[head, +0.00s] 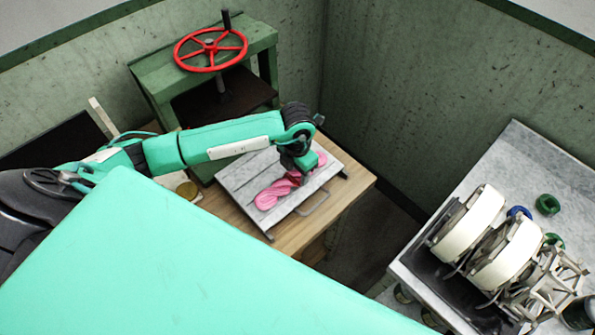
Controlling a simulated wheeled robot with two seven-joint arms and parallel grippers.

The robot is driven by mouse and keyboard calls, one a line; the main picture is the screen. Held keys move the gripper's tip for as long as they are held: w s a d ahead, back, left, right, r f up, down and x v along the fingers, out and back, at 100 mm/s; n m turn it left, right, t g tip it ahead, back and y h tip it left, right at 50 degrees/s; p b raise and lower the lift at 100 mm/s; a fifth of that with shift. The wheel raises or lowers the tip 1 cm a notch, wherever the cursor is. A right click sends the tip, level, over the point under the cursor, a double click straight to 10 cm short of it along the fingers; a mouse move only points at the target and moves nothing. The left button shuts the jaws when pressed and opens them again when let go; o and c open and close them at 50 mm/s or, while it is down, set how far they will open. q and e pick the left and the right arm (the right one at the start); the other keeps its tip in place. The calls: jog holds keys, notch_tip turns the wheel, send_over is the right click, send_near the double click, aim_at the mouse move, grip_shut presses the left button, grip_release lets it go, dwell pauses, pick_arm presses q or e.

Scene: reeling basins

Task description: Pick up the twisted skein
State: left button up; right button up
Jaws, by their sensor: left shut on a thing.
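The twisted skein (268,197) is pink and lies along a grey tray (235,177) on the wooden table. My left arm comes in from the left over the tray. My left gripper (302,178) points down at the skein's upper right part and is shut on it. The gripper and wrist hide part of the skein there. I cannot tell whether the skein is lifted off the tray. My right gripper is not in view.
A green press (160,80) with a red handwheel (210,50) stands behind the tray. The tray has a metal handle (316,205) at its front right. At the right, a grey bench (530,155) holds white reels (470,222) and green rings (547,204). A gap separates it from the table.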

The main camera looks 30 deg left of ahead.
pick_arm(q)
jog(key=shift+r, duration=0.4)
notch_tip(320, 180, up, 19)
jog(key=b, duration=0.4)
jog(key=shift+b, duration=0.35)
jog(key=shift+f, duration=0.1)
jog(key=m, duration=1.7)
send_over(297, 172)
jog(key=s+d, duration=0.2)
notch_tip(297, 172, down, 5)
jog(key=f+m, duration=0.1)
jog(key=m, duration=0.4)
jog(key=s+d+f+m, duration=0.1)
jog(key=f+m, duration=0.1)
jog(key=m, duration=0.3)
jog(key=s+f+m, duration=0.1)
jog(key=m, duration=0.4)
jog(key=shift+s+d+f, duration=0.15)
jog(key=shift+s+f, duration=0.05)
jog(key=shift+f, duration=0.1)
jog(key=shift+s, duration=0.1)
